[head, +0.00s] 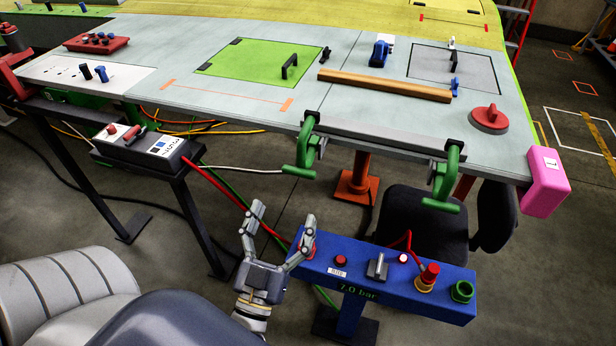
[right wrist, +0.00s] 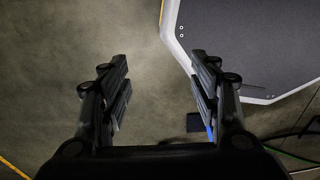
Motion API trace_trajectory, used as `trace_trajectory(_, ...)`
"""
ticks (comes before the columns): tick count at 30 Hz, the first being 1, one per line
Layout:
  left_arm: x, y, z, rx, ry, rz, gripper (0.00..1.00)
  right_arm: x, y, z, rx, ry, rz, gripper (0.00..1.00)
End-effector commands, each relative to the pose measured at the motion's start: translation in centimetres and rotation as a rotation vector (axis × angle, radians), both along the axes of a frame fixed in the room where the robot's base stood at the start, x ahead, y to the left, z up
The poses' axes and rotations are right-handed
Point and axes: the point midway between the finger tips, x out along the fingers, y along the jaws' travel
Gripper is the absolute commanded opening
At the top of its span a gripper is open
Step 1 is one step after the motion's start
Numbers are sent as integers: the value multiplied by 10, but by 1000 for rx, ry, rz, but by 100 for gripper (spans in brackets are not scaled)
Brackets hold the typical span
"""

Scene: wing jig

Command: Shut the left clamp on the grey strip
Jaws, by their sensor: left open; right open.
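The grey strip (head: 378,138) lies along the front edge of the grey wing panel. The left clamp (head: 305,150) is green and sits at the strip's left end; its handle sticks out toward me. I cannot tell from here whether its jaw touches the strip. A second green clamp (head: 446,178) sits at the strip's right end. My left gripper (head: 279,228) is open and empty, fingers pointing up, below and left of the left clamp and beside the blue control box. My right gripper (right wrist: 160,90) is open and empty in the right wrist view, above the floor.
A blue control box (head: 400,284) with knobs and buttons stands in front of the panel, right of my left gripper. A dark chair (head: 420,215) is behind it. A pink block (head: 544,168) caps the panel's right corner.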

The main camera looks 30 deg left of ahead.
Motion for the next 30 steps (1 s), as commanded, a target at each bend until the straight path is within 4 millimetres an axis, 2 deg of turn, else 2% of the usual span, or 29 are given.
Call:
trace_trajectory(9, 50, 11, 26, 2, -3, -3, 80, 4, 16, 25, 19, -6, -4, 57)
trace_trajectory(15, 77, 18, 35, 2, 0, -2, 80, 3, 12, 35, 14, -6, -4, 57)
trace_trajectory(21, 90, 21, 38, 2, 2, -2, 80, 3, 6, 38, 7, -5, -2, 57)
trace_trajectory(30, 91, 21, 38, 1, 3, -2, 80, 3, 4, 38, 4, -3, -4, 57)
